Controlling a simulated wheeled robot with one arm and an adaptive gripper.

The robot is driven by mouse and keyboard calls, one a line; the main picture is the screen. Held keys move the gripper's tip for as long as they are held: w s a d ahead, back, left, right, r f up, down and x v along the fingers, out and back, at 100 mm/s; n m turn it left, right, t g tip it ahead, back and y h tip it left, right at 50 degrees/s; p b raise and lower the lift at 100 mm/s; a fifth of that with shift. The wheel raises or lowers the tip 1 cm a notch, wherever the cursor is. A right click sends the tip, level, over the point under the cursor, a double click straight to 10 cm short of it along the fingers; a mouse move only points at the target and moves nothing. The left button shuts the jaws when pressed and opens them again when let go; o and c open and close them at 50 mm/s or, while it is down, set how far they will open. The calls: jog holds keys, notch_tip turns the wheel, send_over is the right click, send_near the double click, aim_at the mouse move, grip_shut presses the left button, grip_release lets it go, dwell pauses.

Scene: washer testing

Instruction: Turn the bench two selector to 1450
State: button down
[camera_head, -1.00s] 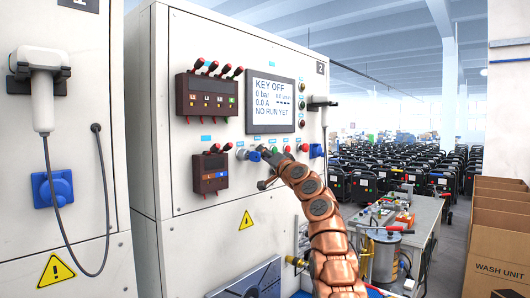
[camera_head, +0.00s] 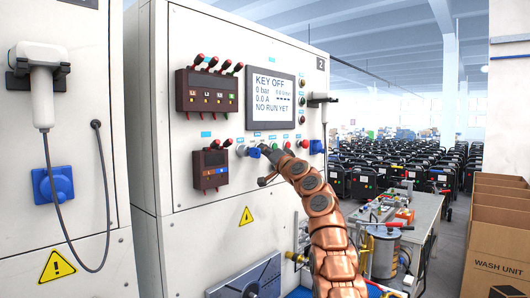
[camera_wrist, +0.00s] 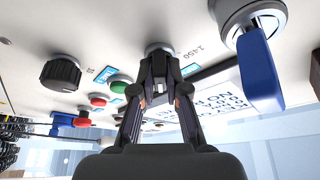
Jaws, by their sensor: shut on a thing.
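The bench two selector (camera_wrist: 158,46) shows as a pale round collar at my fingertips in the wrist view. A "1450" mark (camera_wrist: 188,55) is printed on the panel beside it. My gripper (camera_wrist: 160,72) is shut on the selector; the fingers hide its knob and pointer, so I cannot tell its setting. In the head view my gripper (camera_head: 268,152) is at the control row under the screen, and the arm covers part of that row. The screen (camera_head: 271,101) reads KEY OFF, 0 bar, 0.0 A and NO RUN YET.
A blue key handle (camera_wrist: 260,75) stands out close beside my gripper. On the other side are a green button (camera_wrist: 121,82), a red button (camera_wrist: 98,99) and a black knob (camera_wrist: 60,75). A small breaker box (camera_head: 211,167) is left of the controls.

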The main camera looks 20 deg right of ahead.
jog(key=shift+w+f+n+y, duration=0.15)
jog(key=shift+n+y, duration=0.25)
jog(key=shift+n, duration=0.6)
jog(key=c, duration=1.2)
grip_release()
jog(key=shift+s+d, duration=0.2)
jog(key=shift+s, duration=0.15)
jog(key=shift+s+f, duration=0.15)
jog(key=shift+s, duration=0.15)
jog(key=shift+s, duration=0.15)
jog(key=shift+s+d, duration=0.5)
jog(key=shift+s, duration=1.4)
jog(key=shift+s+d, duration=0.5)
jog(key=shift+s, duration=1.35)
jog(key=shift+s+d, duration=0.5)
jog(key=shift+s, duration=1.4)
